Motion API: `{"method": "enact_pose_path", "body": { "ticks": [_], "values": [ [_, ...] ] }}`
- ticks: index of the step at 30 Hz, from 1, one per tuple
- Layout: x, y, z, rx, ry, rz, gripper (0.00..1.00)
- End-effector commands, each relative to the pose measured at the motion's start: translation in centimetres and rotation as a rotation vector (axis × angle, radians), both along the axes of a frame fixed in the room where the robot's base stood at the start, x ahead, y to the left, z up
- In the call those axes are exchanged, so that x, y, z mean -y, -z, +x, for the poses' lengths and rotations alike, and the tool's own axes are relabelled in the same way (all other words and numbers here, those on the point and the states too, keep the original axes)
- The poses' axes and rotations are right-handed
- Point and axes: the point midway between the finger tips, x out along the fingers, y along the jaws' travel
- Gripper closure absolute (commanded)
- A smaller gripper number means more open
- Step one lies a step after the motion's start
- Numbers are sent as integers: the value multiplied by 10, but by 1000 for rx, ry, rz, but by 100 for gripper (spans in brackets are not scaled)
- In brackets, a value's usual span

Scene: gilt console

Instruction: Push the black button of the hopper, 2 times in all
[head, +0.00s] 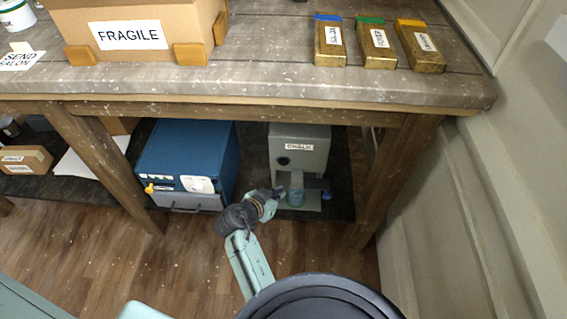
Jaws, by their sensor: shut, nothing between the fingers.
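The hopper (315,140) is a grey box labelled "CHALK" on the low shelf under the table. Its round black button (283,161) shows on the upper left of its front, below the label. A greenish cup (296,198) stands in the opening at the hopper's foot. My gripper (279,190) is small and dark in the head view. It is shut and empty, in front of the hopper's lower left and below the button in the picture. Whether it touches the hopper cannot be told. The button itself is not covered.
A blue box (190,150) with a grey drawer stands left of the hopper. Table legs (395,180) stand at both sides, and the tabletop (270,75) overhangs. A "FRAGILE" carton (150,15) and several labelled brass boxes (330,42) lie on top.

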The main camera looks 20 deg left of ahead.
Motion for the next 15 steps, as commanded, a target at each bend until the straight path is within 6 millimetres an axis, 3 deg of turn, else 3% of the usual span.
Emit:
{"method": "enact_pose_path", "body": {
  "ticks": [15],
  "values": [
    [-19, 2, 65, 1, 0, 2, 100]
  ]
}}
